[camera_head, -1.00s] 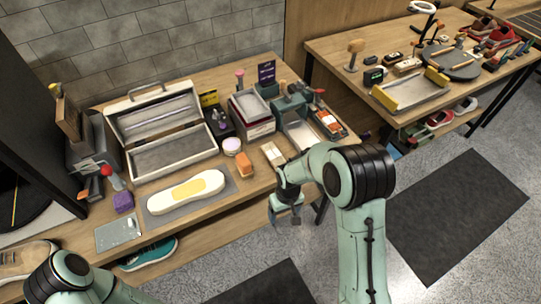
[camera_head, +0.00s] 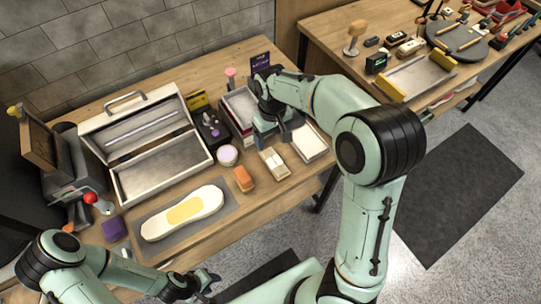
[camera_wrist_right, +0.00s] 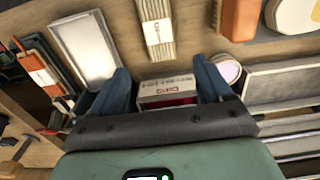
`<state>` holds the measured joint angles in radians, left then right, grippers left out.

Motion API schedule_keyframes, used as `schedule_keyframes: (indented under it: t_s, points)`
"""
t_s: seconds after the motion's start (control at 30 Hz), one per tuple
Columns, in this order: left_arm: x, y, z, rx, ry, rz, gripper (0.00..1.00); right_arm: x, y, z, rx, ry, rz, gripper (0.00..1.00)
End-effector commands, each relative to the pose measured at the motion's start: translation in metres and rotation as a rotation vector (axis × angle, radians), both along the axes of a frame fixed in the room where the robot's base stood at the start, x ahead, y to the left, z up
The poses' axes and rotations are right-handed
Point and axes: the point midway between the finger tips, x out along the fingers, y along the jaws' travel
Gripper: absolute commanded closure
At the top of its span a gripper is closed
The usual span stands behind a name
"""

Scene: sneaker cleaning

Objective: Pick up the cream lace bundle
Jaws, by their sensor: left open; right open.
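The cream lace bundle (camera_head: 274,163) lies flat on the wooden workbench, with a pale band around its middle. It also shows at the top of the right wrist view (camera_wrist_right: 156,30). My right gripper (camera_head: 274,132) is open and empty above the bench, just behind the bundle, near the stacked boxes. In the right wrist view its blue fingers (camera_wrist_right: 160,82) are spread, with a white and red box (camera_wrist_right: 166,92) seen between them. They are apart from the bundle. My left gripper (camera_head: 190,286) is open and empty at the bench's front edge.
An orange block (camera_head: 243,179) and a round lidded jar (camera_head: 227,155) lie left of the bundle. A white tray (camera_head: 309,143) is right of it. A white sole (camera_head: 182,212) rests on a grey mat further left. An open toolbox (camera_head: 160,170) stands behind.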

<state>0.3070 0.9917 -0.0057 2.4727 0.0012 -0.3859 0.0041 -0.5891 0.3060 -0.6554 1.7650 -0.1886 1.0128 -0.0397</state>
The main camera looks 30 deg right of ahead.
Motion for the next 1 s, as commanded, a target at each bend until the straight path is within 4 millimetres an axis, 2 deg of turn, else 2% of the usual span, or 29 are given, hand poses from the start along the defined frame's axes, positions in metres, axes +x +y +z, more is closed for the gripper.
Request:
schedule_keyframes:
  t_s: [0.03, 0.23, 0.47, 0.8, 1.0]
  points:
    - [-0.004, 0.000, -0.004, 0.000, 0.006, 0.000, 0.57, -0.003, 0.000, -0.015, -0.002, 0.009, 0.000, 0.21]
    - [-0.009, 0.000, -0.009, 0.000, 0.011, 0.000, 0.57, -0.003, 0.000, -0.051, -0.001, 0.008, -0.002, 0.21]
    - [-0.010, 0.000, -0.010, 0.000, 0.011, 0.000, 0.57, -0.003, 0.000, -0.067, 0.000, 0.003, -0.001, 0.21]
    - [-0.013, 0.000, -0.014, 0.000, 0.015, 0.000, 0.57, -0.010, -0.002, -0.112, 0.000, 0.005, -0.001, 0.21]
    - [-0.013, 0.000, -0.014, 0.000, 0.015, 0.000, 0.57, -0.009, -0.002, -0.116, 0.001, 0.001, 0.000, 0.21]
